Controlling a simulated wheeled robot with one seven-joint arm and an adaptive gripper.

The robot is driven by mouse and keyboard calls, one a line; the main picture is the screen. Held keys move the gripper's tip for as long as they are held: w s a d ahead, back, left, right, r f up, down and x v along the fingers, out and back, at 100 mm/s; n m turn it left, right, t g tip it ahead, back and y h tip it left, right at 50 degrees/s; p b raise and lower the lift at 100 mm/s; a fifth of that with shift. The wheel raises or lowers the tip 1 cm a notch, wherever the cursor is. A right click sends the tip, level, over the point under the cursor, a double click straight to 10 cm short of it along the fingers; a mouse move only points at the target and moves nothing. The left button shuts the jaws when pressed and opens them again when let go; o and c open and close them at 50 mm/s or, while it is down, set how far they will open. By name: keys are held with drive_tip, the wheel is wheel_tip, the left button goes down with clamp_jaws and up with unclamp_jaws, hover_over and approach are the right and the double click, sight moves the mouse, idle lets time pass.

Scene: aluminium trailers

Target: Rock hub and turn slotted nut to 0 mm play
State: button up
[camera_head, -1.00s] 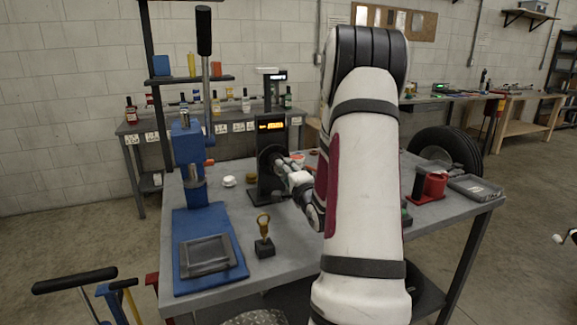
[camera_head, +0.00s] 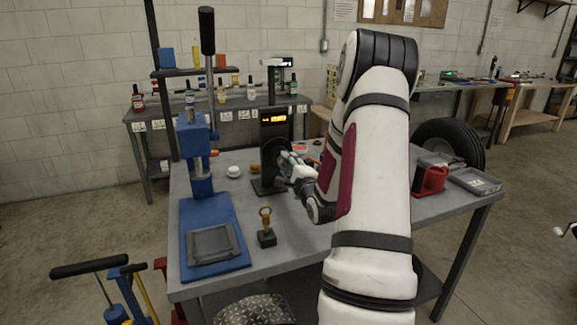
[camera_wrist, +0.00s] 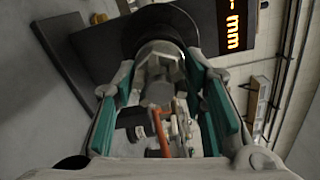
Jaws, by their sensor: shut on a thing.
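The hub (camera_head: 271,152) shows as a dark round disc on a black upright stand, partly hidden by my gripper. In the wrist view the dark hub (camera_wrist: 128,38) fills the top middle. A grey metal nut and spindle end (camera_wrist: 158,62) stands out from its centre; its slots are too blurred to tell. My gripper (camera_head: 287,162) reaches the hub from the right.
A blue press (camera_head: 197,150) stands at the left of the grey table, with a tray on its base. A small brass-topped tool (camera_head: 265,225) stands near the front.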

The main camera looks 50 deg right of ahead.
drive_tip(key=shift+f, duration=0.1)
drive_tip(key=o, duration=1.2)
drive_tip(key=shift+c, duration=0.2)
drive_tip(key=v, duration=1.2)
drive_tip(key=shift+s+d, duration=0.1)
